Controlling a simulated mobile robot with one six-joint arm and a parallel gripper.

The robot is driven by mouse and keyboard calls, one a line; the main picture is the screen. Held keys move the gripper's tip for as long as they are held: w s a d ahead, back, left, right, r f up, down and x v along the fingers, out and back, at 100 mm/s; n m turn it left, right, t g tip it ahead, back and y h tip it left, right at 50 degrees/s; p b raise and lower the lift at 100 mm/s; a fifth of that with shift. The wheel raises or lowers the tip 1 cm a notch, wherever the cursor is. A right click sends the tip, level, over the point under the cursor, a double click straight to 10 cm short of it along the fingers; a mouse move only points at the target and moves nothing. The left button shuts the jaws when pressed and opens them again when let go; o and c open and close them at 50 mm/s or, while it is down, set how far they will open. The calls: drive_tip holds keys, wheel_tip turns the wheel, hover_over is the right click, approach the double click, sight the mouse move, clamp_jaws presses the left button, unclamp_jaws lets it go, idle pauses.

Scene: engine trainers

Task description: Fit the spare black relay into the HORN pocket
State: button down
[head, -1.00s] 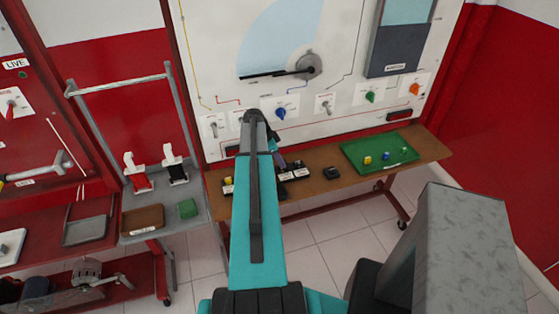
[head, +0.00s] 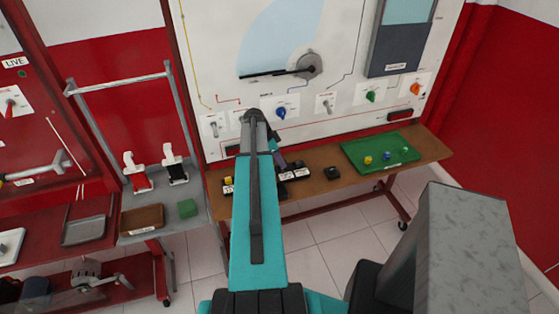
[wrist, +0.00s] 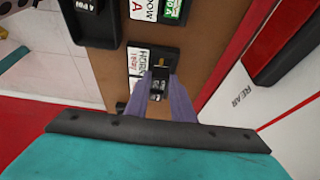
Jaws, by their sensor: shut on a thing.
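In the wrist view, the purple fingers of my gripper (wrist: 158,84) close on a small black relay (wrist: 157,88), which shows between their tips. A white HORN label (wrist: 137,62) lies just left of the fingertips. A dark pocket (wrist: 165,58) with a yellowish part inside is beside the label, right above the fingertips in the picture. I cannot tell whether the relay touches the pocket or is in it. In the head view my arm hides most of this spot; a bit of my gripper (head: 279,159) shows over the wooden bench.
Black labelled blocks (head: 292,173) stand close by on the wooden bench (head: 312,189). A separate black block (head: 332,172) sits to the right, then a green tray (head: 375,165) with small coloured parts. The upright white panel (head: 340,60) rises behind the bench.

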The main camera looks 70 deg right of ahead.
drive_tip(key=shift+f+b, duration=1.15)
idle(1.3)
drive_tip(key=c, duration=1)
unclamp_jaws()
drive_tip(key=shift+r+p, duration=1.4)
drive_tip(key=shift+r, duration=2.6)
